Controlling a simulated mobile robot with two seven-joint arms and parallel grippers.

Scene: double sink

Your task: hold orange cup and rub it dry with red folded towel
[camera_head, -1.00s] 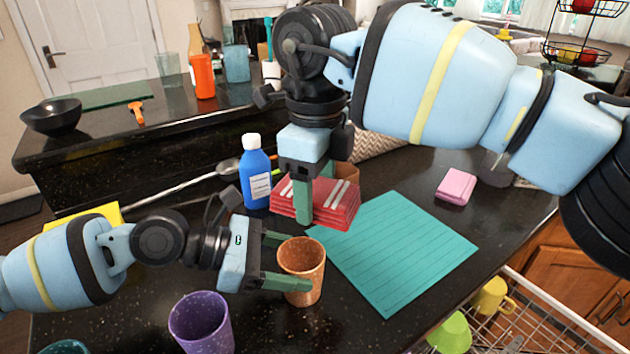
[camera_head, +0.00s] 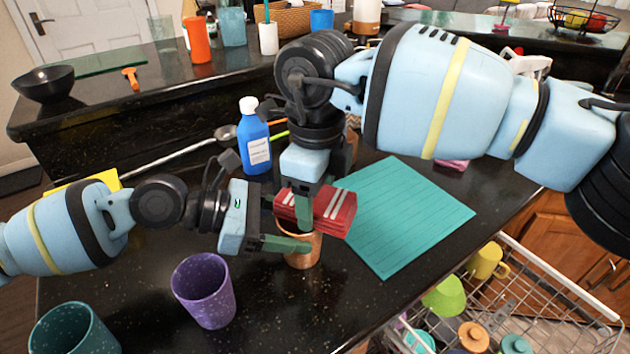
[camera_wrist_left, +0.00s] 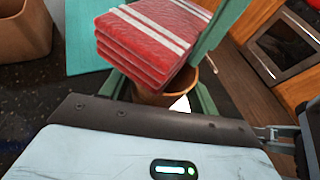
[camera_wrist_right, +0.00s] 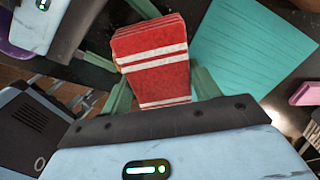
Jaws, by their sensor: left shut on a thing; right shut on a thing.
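The orange cup (camera_head: 301,256) stands upright on the dark counter in the head view, its rim partly hidden by the towel. My left gripper (camera_head: 290,240) is shut on the cup, with a green finger across its side. The red folded towel (camera_head: 330,207), with white stripes, is at the cup's mouth. My right gripper (camera_head: 306,208) is shut on the towel from above. The left wrist view shows the towel (camera_wrist_left: 150,38) above the cup (camera_wrist_left: 165,98). The right wrist view shows the towel (camera_wrist_right: 153,62) between the green fingers. Whether it touches the cup's inside is hidden.
A teal mat (camera_head: 400,215) lies right of the cup. A purple cup (camera_head: 204,290) and a teal cup (camera_head: 72,330) stand in front at left. A blue bottle (camera_head: 254,138) stands behind. A wire dish rack (camera_head: 540,290) with cups is at lower right.

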